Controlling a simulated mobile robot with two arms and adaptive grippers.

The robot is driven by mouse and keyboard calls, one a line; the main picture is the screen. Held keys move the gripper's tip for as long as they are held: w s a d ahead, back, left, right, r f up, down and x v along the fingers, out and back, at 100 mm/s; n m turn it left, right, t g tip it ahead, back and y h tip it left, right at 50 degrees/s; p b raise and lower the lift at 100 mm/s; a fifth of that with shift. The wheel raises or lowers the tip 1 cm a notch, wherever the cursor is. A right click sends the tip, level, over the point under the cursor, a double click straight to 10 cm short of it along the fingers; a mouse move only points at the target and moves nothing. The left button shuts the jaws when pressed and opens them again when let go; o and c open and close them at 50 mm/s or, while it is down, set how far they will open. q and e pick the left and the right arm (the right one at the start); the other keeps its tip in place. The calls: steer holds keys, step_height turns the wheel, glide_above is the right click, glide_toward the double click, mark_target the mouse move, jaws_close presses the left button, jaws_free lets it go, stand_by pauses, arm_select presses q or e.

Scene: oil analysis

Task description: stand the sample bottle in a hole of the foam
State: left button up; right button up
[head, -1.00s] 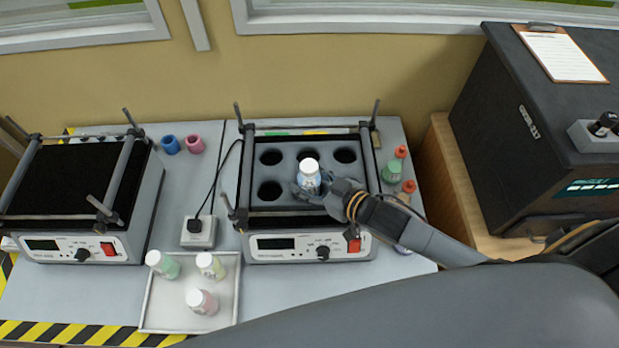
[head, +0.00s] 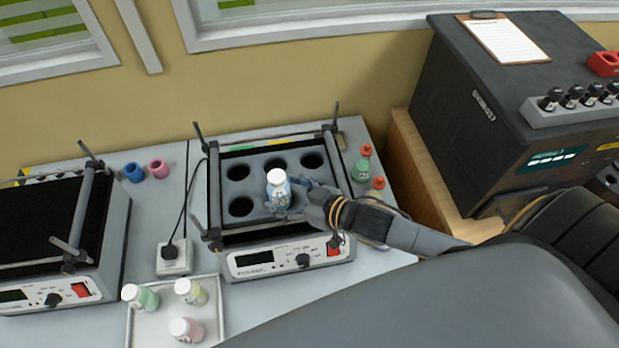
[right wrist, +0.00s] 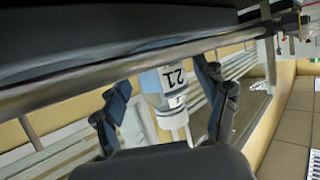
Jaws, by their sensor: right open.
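The sample bottle (head: 278,191), with a white cap and a pale blue body, is upright at the front middle position of the grey foam (head: 236,226). Its lower end and the hole there are hidden, so I cannot see how deep it sits. My right gripper (head: 290,201) is open around the bottle, reaching in from the right. In the right wrist view the bottle, labelled 21 (right wrist: 172,88), is between the two spread fingers, with a gap beside each. The back row of holes and the front left hole (head: 241,207) look empty. My left gripper is not in view.
The foam lies in a shaker (head: 289,259) with raised bars and corner posts around it. A white tray (head: 206,283) with three bottles is at front left. Small red-capped bottles (head: 361,168) stand right of the shaker. A second shaker (head: 62,235) is at left.

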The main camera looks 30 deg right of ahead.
steer(key=b+v, duration=0.1)
steer(key=v, duration=0.9)
stand_by(0.3)
